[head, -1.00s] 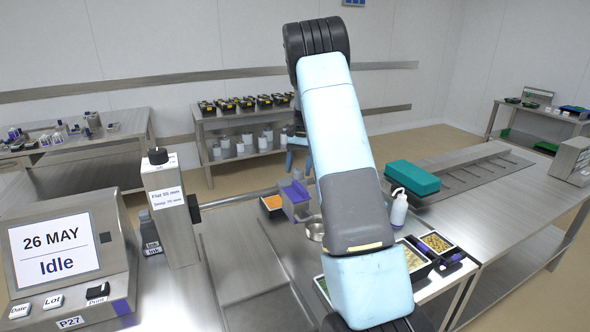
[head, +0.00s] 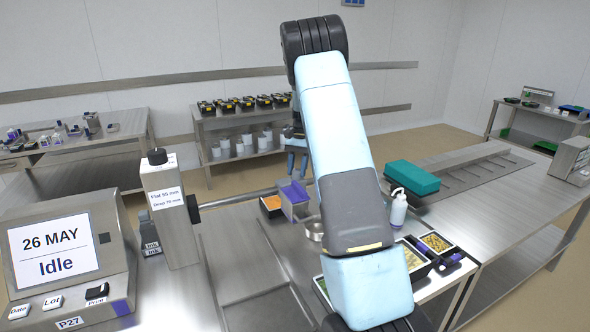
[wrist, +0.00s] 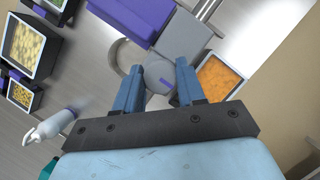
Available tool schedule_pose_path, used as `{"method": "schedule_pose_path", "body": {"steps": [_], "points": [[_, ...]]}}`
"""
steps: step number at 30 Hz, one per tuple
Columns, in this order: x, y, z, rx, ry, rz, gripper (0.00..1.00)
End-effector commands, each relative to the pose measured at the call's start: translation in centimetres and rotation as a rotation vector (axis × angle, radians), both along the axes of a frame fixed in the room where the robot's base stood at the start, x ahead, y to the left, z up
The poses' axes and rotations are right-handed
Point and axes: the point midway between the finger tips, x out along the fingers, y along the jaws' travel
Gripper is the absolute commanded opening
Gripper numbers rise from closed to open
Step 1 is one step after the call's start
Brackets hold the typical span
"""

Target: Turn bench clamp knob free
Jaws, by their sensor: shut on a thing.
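The bench clamp knob (wrist: 159,74) shows in the wrist view as a round grey piece with a purple mark on it, between the two blue fingers of my gripper (wrist: 160,82). My gripper is shut on it. The grey clamp body (wrist: 186,38) lies just beyond the knob. In the head view, the gripper (head: 297,166) is partly hidden behind my arm, its fingers pointing down over the purple-and-grey block (head: 294,200). The knob itself cannot be made out clearly in the head view.
An orange-filled tray (wrist: 218,78) is close beside the gripper. A metal ring (wrist: 124,62) lies on the other side. A white spray bottle (head: 398,208), a teal box (head: 412,177) and trays of yellow food (head: 437,243) stand to the right. A display unit (head: 62,255) reads Idle.

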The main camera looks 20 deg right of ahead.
Motion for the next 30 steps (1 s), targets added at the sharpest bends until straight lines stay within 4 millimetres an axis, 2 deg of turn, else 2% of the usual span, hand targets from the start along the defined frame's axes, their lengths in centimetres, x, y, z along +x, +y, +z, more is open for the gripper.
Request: {"method": "schedule_pose_path", "body": {"steps": [11, 30], "points": [[0.52, -0.44, 0.09, 0.009, -0.008, 0.105, 0.09], [0.59, -0.29, 0.12, 0.005, -0.006, 0.674, 0.09]]}}
